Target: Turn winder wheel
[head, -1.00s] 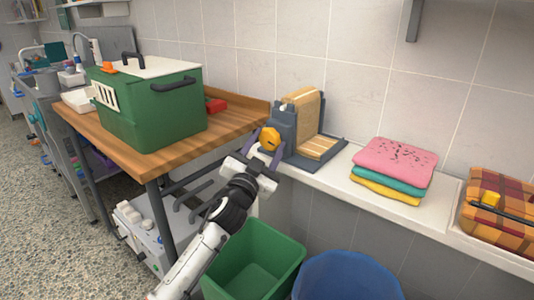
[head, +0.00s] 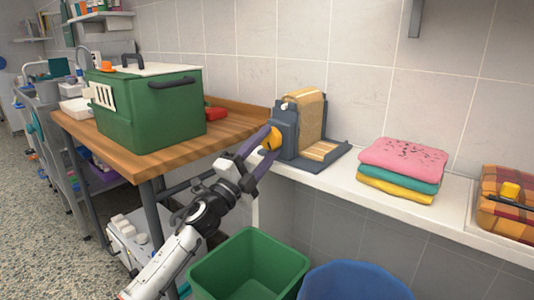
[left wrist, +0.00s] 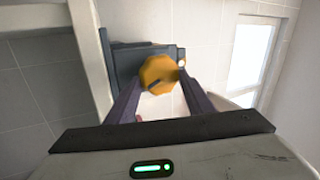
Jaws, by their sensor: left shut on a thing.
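The winder (head: 290,132) is a dark grey frame with a tan roll, standing on the white shelf. Its orange-yellow wheel (head: 273,139) is on the side facing my left arm. My left gripper (head: 268,145) is shut on the wheel, with one purple finger on each side of it. In the left wrist view the wheel (left wrist: 159,74) sits between the fingertips, with a dark mark on its face and the grey winder body (left wrist: 130,62) behind it. My right gripper is not in view.
Folded pink, teal and yellow towels (head: 402,170) lie on the white shelf (head: 345,185) to the right, beside a plaid bundle (head: 507,205). A green box (head: 150,105) stands on the wooden table (head: 228,132). A green bin (head: 250,265) and a blue bin (head: 355,283) are below.

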